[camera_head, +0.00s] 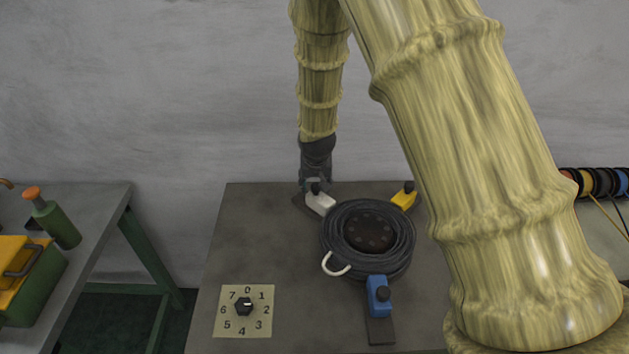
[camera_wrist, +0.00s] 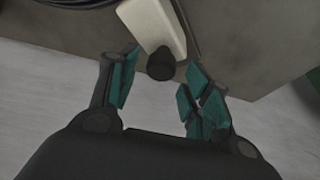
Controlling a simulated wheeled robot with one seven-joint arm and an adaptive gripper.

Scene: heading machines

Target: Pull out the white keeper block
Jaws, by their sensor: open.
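The white keeper block (camera_head: 320,203) sits at the far left rim of the round black coil or die (camera_head: 348,243) on the grey table. It also shows in the wrist view (camera_wrist: 153,22), with its black knob (camera_wrist: 161,64) toward me. My gripper (camera_head: 315,186) is above and at this block in the head view. In the wrist view my gripper (camera_wrist: 160,97) is open, with one teal-padded finger on each side of the knob. The fingers look apart from the knob. In the head view the gripper's tips partly hide the knob.
A yellow block (camera_head: 404,197) stands at the far right rim, a blue block (camera_head: 379,293) at the near rim. A white loop handle (camera_head: 336,266) juts from the coil. A numbered dial (camera_head: 244,307) lies front left. A side bench (camera_head: 95,205) stands left.

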